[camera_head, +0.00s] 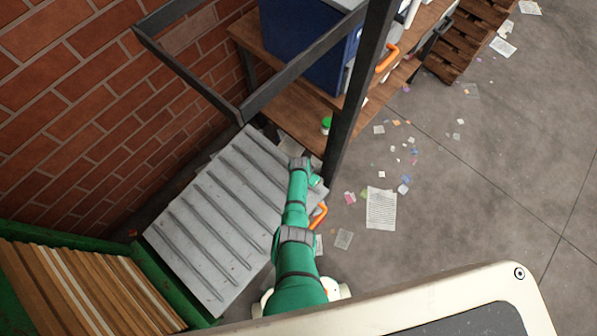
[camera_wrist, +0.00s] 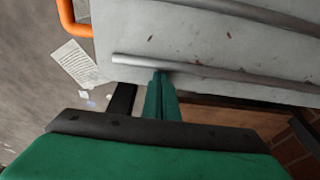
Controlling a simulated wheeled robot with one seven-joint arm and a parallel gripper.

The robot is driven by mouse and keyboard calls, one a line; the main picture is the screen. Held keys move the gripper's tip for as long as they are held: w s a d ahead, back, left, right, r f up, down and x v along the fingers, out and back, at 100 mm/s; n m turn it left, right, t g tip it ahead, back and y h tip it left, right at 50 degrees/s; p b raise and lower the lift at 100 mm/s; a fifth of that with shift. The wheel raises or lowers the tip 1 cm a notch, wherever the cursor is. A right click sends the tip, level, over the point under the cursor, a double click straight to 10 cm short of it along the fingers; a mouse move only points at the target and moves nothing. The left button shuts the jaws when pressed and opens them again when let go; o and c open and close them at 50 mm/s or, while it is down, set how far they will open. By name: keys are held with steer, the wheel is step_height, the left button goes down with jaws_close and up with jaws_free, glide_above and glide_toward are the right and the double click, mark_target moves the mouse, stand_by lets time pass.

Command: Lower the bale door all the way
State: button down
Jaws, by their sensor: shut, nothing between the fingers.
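The bale door (camera_head: 215,225) is a grey ribbed panel left of centre in the head view, standing by the green baler's edge. An orange handle (camera_head: 318,216) is on its right side. My green arm reaches up along that side. My gripper (camera_head: 315,181) is at the door's upper right edge. In the wrist view my gripper (camera_wrist: 160,78) is shut and empty, its fingertips close against a rib of the door (camera_wrist: 215,40). I cannot tell whether they touch. The orange handle (camera_wrist: 75,20) shows at upper left, apart from the fingers.
Brown stacked sheets (camera_head: 75,290) lie inside the green baler (camera_head: 160,280). A dark metal frame (camera_head: 362,90) rises behind the door. A wooden shelf (camera_head: 290,122) carries a blue box (camera_head: 305,50). A brick wall is at left. Paper scraps (camera_head: 381,208) litter the open floor at right.

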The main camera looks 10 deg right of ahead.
steer(key=shift+r, duration=0.15)
steer(key=shift+r, duration=0.6)
steer(key=w+d+v, duration=0.1)
steer(key=v, duration=1.1)
steer(key=shift+r, duration=0.35)
steer(key=shift+s+d, duration=0.1)
steer(key=shift+s, duration=0.05)
